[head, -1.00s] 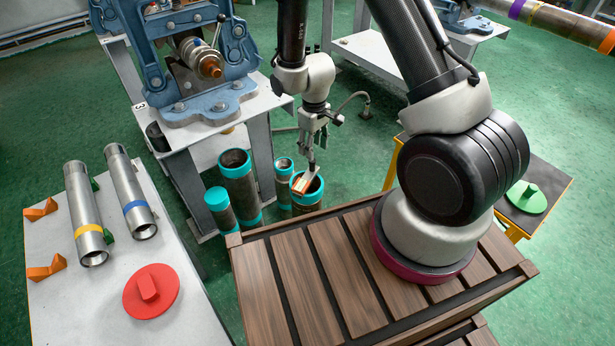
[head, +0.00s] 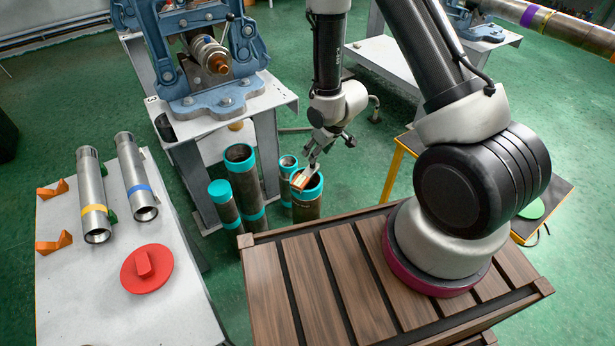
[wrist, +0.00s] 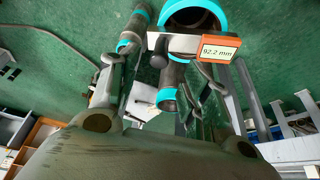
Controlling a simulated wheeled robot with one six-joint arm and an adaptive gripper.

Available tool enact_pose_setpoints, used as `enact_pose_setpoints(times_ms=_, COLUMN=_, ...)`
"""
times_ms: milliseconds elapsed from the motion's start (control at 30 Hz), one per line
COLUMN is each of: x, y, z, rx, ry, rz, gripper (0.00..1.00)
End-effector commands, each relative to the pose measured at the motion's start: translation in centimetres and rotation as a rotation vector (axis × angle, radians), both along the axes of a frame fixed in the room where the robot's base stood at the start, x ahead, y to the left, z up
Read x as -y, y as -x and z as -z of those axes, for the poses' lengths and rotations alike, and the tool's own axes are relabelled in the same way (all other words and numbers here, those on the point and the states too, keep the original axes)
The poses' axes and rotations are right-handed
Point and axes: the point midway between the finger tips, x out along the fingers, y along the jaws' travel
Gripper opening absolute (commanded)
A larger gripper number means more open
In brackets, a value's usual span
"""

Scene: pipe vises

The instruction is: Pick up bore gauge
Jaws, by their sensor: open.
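The bore gauge (head: 299,181) sits at the mouth of a dark upright pipe with a teal rim (head: 308,207). In the wrist view the bore gauge (wrist: 184,43) is a grey bar with an orange-framed display (wrist: 220,51) reading 92.2 mm, and the teal-rimmed pipe (wrist: 190,20) is just behind it. My gripper (head: 311,168) is just above the gauge, pointing down at it. In the wrist view my gripper (wrist: 160,66) has its fingers apart, with the gauge beyond the fingertips. I cannot tell whether they touch it.
Several teal-banded pipes (head: 242,180) stand close beside it. A blue vise (head: 216,95) on a stand is behind. A white table (head: 70,290) with steel pipes and a red disc (head: 146,269) is at left. My wooden-slatted deck is in front.

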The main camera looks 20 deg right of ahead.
Motion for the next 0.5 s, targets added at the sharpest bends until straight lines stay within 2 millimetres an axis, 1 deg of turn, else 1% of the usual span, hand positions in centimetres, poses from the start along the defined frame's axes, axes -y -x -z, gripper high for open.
enact_pose_setpoints(times_ms=200, x=-0.4, y=-0.8, z=3.3, rx=-0.003, ry=0.001, rz=0.000, gripper=0.47)
enact_pose_setpoints(times_ms=300, x=-0.6, y=-1.3, z=4.5, rx=-0.003, ry=0.001, rz=0.000, gripper=0.47)
enact_pose_setpoints(times_ms=400, x=-0.8, y=-1.6, z=5.2, rx=-0.001, ry=0.000, rz=0.000, gripper=0.47)
enact_pose_setpoints(times_ms=500, x=-0.8, y=-1.7, z=5.3, rx=0.000, ry=0.001, rz=0.000, gripper=0.47)
